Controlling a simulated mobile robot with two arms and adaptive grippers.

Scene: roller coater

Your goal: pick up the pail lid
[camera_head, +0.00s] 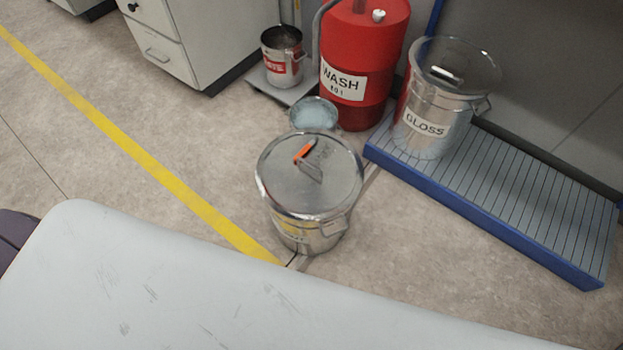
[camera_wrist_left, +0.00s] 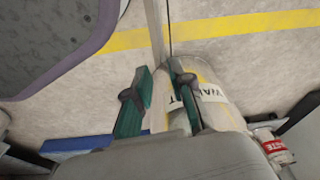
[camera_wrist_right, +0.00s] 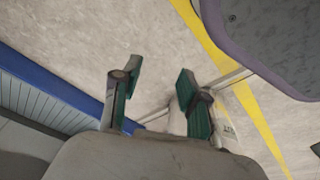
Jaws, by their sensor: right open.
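The pail lid (camera_head: 311,168) is a round metal disc with a raised handle that has an orange grip. It sits on top of a metal pail (camera_head: 308,234), which stands upright on the floor in the middle of the head view. Neither gripper shows in the head view. My left gripper (camera_wrist_left: 160,82) has its green-padded fingers apart with nothing held; a labelled pail (camera_wrist_left: 225,115) shows beyond them, partly hidden. My right gripper (camera_wrist_right: 158,82) is open and empty; a pail (camera_wrist_right: 230,120) is partly hidden behind its right finger. I cannot make out the lid in the wrist views.
Behind the lidded pail are a small round container (camera_head: 313,112), a red WASH drum (camera_head: 365,60) and a waste bucket (camera_head: 283,62). A GLOSS pail (camera_head: 430,125) stands on a blue-edged slatted platform (camera_head: 530,195). Floor left of the lidded pail is clear, crossed by a yellow line (camera_head: 130,155).

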